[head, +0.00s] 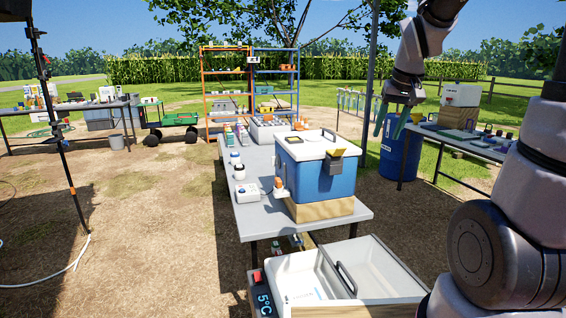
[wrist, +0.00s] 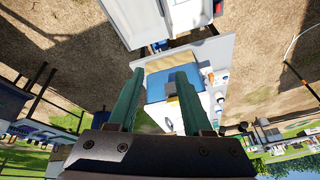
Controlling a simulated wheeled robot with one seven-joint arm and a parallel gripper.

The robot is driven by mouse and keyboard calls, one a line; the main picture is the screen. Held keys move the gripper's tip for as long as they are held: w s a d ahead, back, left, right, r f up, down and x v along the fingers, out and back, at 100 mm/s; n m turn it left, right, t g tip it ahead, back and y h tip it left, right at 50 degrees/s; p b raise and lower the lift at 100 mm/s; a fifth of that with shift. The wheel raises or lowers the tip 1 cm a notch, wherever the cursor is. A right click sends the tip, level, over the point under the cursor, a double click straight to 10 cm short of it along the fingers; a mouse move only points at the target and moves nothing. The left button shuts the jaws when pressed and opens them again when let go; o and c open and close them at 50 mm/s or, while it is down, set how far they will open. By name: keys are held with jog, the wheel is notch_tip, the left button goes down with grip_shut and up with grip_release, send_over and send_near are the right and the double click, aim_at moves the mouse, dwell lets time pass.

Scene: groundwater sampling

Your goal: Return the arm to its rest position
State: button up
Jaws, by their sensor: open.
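My gripper (head: 390,122) is raised at the upper right of the head view, above and to the right of the blue cooler. Its green fingers point down, stand apart and hold nothing. In the wrist view my gripper (wrist: 157,95) shows its two fingers spread, with nothing between them at the tips. The blue cooler (head: 322,176) with a white lid stands closed on the grey table (head: 247,205), below and beyond the fingers. It also shows in the wrist view (wrist: 158,86).
An open white chest (head: 380,268) with a 5°C display stands in front of the table. A blue barrel (head: 399,155) and a side table (head: 465,146) stand at right. Orange and blue shelves (head: 227,88) and a green cart (head: 170,120) are behind. Bare ground lies at left.

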jog(key=s+a+r+m+t, duration=0.1)
jog(key=s+r, duration=0.3)
jog(key=s, duration=0.4)
jog(key=s+a+r+m+t+y, duration=0.1)
jog(key=s+r, duration=0.3)
jog(key=s, duration=0.4)
jog(key=shift+r+m+t, duration=0.15)
jog(key=shift+m+t, duration=0.15)
jog(key=shift+t, duration=0.2)
